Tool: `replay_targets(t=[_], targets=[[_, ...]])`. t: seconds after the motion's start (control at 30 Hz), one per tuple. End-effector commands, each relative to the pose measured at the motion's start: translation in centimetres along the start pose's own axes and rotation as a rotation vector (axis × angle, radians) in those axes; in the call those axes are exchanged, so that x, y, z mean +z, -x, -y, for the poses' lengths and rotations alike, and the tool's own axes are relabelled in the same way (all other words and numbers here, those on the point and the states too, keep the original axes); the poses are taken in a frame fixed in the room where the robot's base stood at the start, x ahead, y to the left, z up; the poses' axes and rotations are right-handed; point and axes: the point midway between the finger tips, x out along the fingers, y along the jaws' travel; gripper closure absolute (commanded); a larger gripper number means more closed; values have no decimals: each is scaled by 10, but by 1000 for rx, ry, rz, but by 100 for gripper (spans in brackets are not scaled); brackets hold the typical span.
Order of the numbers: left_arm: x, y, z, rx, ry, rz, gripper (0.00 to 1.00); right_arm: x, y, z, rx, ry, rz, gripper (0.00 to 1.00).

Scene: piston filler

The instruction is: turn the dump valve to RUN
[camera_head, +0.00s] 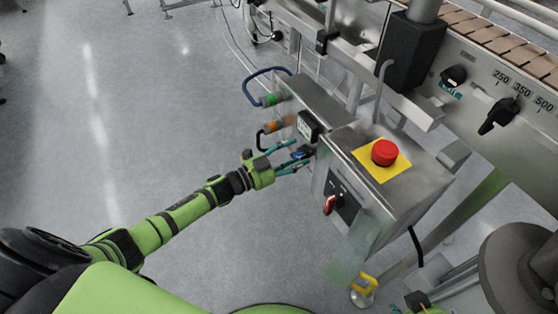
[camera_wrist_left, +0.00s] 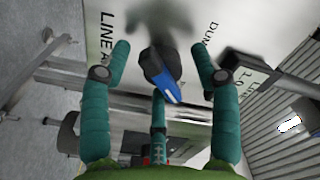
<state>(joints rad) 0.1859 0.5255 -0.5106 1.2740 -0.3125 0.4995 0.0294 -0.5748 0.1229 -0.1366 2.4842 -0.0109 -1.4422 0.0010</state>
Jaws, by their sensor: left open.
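The dump valve has a dark knob with a blue handle. In the left wrist view the valve (camera_wrist_left: 160,75) sits on a pale panel (camera_wrist_left: 140,25) lettered "LINE A" and, partly cut off, "DUM". The blue end slants down and to the right. In the head view the blue handle (camera_head: 299,155) shows small at the cabinet's left side. My left gripper (camera_head: 292,157) is open, its teal fingers around the handle with gaps visible on both sides in the wrist view. I see no RUN mark.
A control box (camera_head: 375,200) with a red emergency button (camera_head: 384,152) and a red-handled switch (camera_head: 331,204) stands right of my left gripper. A small display (camera_head: 307,126) is just above it. Green (camera_head: 270,99) and orange (camera_head: 274,126) fittings are nearby. Open floor lies left.

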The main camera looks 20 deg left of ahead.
Motion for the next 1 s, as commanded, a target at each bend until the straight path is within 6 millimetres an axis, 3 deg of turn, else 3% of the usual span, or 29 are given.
replay_targets(t=[0.5,0.7,1.0], targets=[[2,99,0,2,0,6,38,-2,0,1,-1,1,-4,60],[2,114,1,0,-1,6,38,-2,0,1,-1,1,-4,60],[2,116,1,0,-1,5,38,-2,0,1,-1,1,-4,60]])
